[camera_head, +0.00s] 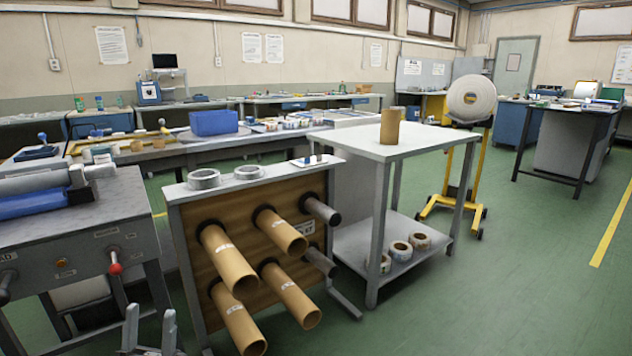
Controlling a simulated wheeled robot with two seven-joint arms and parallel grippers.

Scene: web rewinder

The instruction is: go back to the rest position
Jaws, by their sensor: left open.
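My left gripper (150,311) shows at the bottom edge of the head view, left of the middle. Its two grey fingers point up and stand apart, with nothing between them. It is in front of the grey machine and left of the rack of cardboard cores, as seen in the picture. Most of my left arm is out of the picture. My right gripper is not in view.
A rack (255,225) with several cardboard cores sticking out stands near the middle. A grey machine (75,235) with a red-knobbed lever is at the left. A white table (430,137) bears one upright core (390,126). Green floor (520,290) is clear at the right.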

